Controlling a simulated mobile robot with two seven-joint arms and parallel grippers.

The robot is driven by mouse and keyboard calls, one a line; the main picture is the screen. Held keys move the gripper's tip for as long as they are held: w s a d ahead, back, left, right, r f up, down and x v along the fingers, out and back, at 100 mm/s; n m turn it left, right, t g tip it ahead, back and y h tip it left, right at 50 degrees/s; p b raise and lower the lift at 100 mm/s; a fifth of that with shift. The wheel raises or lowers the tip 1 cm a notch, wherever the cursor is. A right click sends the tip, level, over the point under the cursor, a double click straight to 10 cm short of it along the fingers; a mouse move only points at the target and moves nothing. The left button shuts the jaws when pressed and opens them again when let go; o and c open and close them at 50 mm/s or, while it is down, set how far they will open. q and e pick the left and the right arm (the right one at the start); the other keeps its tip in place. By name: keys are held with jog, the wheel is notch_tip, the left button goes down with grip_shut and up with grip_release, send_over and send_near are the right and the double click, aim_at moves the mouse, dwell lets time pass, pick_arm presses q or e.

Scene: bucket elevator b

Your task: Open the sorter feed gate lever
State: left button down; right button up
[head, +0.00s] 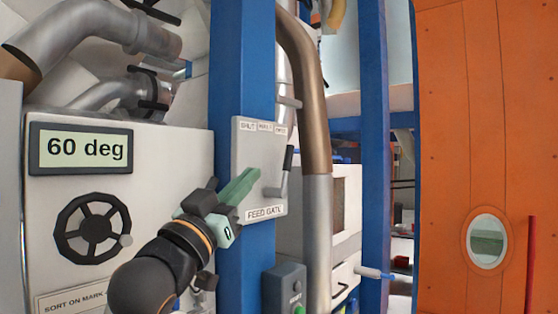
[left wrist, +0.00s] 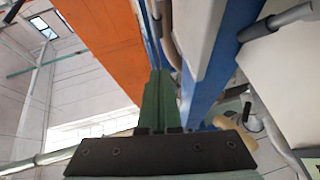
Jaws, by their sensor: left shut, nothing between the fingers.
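The white feed gate plate (head: 246,150) is fixed to a blue post. Its lower label reads FEED GATE, and labels along its top read SHUT, HALF and a third I cannot read clearly. The lever (head: 283,181) has a grey arm and a black grip, pointing up at the plate's right side, below the third label. My left gripper (head: 253,174) is in front of the plate, left of the lever and apart from its grip. Its green fingers are shut and empty, and they also show in the left wrist view (left wrist: 159,78). I cannot make out the lever there. My right gripper is not in view.
Left of the post is a white panel with a 60 deg display (head: 82,149) and a black handwheel (head: 92,228). A grey button box (head: 284,286) sits below the plate. A bronze and grey pipe (head: 314,150) runs close right of the lever. An orange wall (head: 470,120) stands farther right.

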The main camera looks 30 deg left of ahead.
aim_at(288, 152)
pick_arm(q)
jog(key=p+x, duration=0.1)
jog(key=x, duration=0.2)
jog(key=f+p+x, duration=0.1)
jog(key=x, duration=0.3)
jog(key=w+f+p+x, duration=0.1)
jog(key=x, duration=0.2)
jog(key=shift+w+a, duration=0.15)
jog(key=shift+w, duration=0.05)
jog(key=shift+w+f, duration=0.15)
jog(key=shift+w, duration=0.3)
